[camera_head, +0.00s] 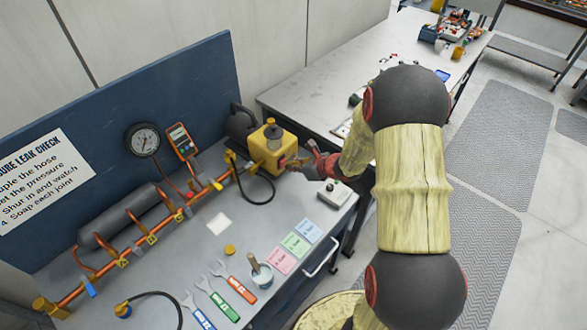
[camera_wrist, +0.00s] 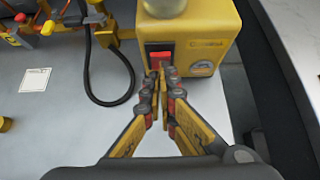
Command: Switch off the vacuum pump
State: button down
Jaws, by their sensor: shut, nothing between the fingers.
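In the head view my gripper (camera_head: 290,163) is at the pump's front, partly covering the switch.
A black hose (camera_wrist: 107,95) loops left of the pump. A copper pipe manifold (camera_head: 150,235) with valves runs along the bench. A grey box (camera_head: 333,194) stands at the bench's right edge. Wrenches (camera_head: 217,303) and coloured cards (camera_head: 295,243) lie in front.

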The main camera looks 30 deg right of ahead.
jog(key=shift+w+a+r, duration=0.2)
jog(key=shift+w, duration=0.2)
jog(key=shift+r, duration=0.15)
jog(key=shift+r+p, duration=0.6)
jog(key=shift+r, duration=0.05)
jog(key=shift+d, duration=0.1)
